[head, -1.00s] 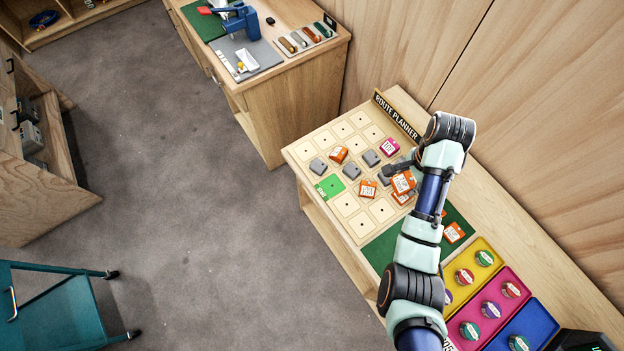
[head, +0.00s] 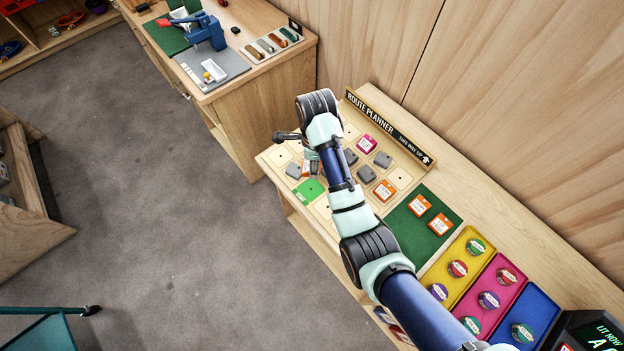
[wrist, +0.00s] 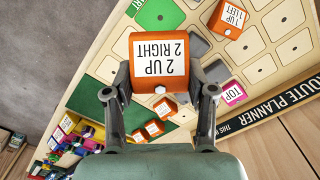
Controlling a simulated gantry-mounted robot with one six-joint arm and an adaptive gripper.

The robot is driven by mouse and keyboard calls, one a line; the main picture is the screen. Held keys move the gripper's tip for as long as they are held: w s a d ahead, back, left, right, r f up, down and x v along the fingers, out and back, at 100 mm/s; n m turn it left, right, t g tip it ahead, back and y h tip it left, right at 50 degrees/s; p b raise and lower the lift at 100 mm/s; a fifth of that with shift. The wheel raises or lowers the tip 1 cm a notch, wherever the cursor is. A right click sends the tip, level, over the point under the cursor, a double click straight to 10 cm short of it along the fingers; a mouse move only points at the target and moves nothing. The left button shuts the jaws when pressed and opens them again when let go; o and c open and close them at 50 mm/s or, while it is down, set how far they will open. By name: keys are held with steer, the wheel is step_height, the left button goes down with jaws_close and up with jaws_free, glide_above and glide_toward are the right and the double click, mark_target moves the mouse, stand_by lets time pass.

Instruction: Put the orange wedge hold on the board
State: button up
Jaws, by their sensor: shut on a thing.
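My gripper (wrist: 159,88) is shut on an orange hold (wrist: 158,42) labelled "2 UP 2 RIGHT", with a finger on each side of it. In the wrist view the hold covers part of the board (wrist: 268,68) behind it; its height above the board is hard to judge. In the head view my gripper is over the far left part of the board (head: 281,155), mostly hidden by my arm. An orange patch (head: 311,167) shows beside it; I cannot tell whether that is the held hold. Another orange hold (wrist: 229,18), labelled "1 UP 1 LEFT", sits on the board.
A green START tile (head: 309,192), several grey holds (head: 382,160), a pink TOP hold (head: 366,143) and an orange hold (head: 384,190) are on the board. Two orange holds (head: 419,205) lie on the green mat (head: 404,232). The Route Planner sign (head: 385,126) edges the back.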

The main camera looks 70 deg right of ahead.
mark_target(315, 189)
step_height(315, 189, down, 14)
steer(key=b, duration=0.3)
steer(key=shift+f, duration=0.15)
steer(key=o, duration=1.2)
steer(key=shift+c, duration=0.2)
step_height(315, 189, up, 12)
steer(key=p, duration=0.3)
steer(key=shift+r, duration=0.25)
steer(key=shift+w, duration=0.1)
